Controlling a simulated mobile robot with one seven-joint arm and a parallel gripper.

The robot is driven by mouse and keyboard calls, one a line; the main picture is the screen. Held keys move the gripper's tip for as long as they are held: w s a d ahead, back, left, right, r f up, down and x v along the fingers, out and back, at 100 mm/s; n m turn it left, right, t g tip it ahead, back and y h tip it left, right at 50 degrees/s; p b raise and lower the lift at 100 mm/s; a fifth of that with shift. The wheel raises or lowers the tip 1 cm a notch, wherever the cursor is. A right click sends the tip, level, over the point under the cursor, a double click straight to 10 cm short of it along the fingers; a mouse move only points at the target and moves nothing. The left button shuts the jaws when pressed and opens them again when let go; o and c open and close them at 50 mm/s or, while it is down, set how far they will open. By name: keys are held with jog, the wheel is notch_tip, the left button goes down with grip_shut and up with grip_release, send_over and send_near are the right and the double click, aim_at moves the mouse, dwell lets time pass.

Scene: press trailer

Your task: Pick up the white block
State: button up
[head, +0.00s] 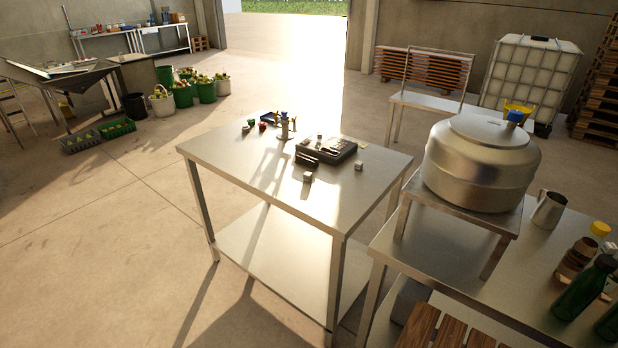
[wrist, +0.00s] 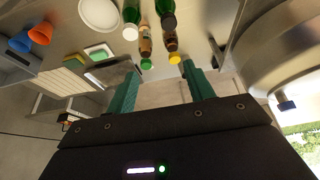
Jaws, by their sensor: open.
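Small pale blocks sit on the steel table (head: 240,170) in the head view. One whitish block (head: 308,177) is in front of a dark device (head: 326,150), and another pale block (head: 358,166) is to its right. I cannot tell for sure which is the white block. My gripper (wrist: 160,67) shows only in the wrist view, with its two green fingers spread apart and nothing between them. No white block shows in the wrist view, and my gripper is not in the head view.
A metal tap-like fitting (head: 286,126) and small coloured items stand at the table's back. A large steel vessel (head: 480,160) on a stand, a metal jug (head: 549,209) and bottles (head: 585,288) occupy the right bench. The table's front left is clear.

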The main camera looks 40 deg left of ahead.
jog(key=w+a+r+n, duration=0.1)
jog(key=w+a+r, duration=0.55)
jog(key=w, duration=0.25)
jog(key=w+a+r, duration=0.5)
jog(key=w+a, duration=0.3)
jog(key=w, duration=0.2)
jog(key=w+a+r, duration=0.1)
jog(key=w+a, duration=0.4)
jog(key=a, duration=0.6)
jog(key=w+a+r, duration=0.2)
jog(key=w+a, duration=0.2)
jog(key=a, duration=0.7)
jog(key=n+y, duration=0.1)
send_over(308, 173)
jog(key=s+d, duration=0.1)
jog(key=s, duration=0.2)
jog(key=f, duration=4.6)
jog(key=shift+w+d, duration=0.2)
jog(key=shift+a+x, duration=0.2)
jog(key=shift+x, duration=1.1)
jog(key=shift+a+x, duration=0.2)
jog(key=shift+x, duration=1.1)
jog(key=shift+s, duration=0.1)
jog(key=c, duration=1.1)
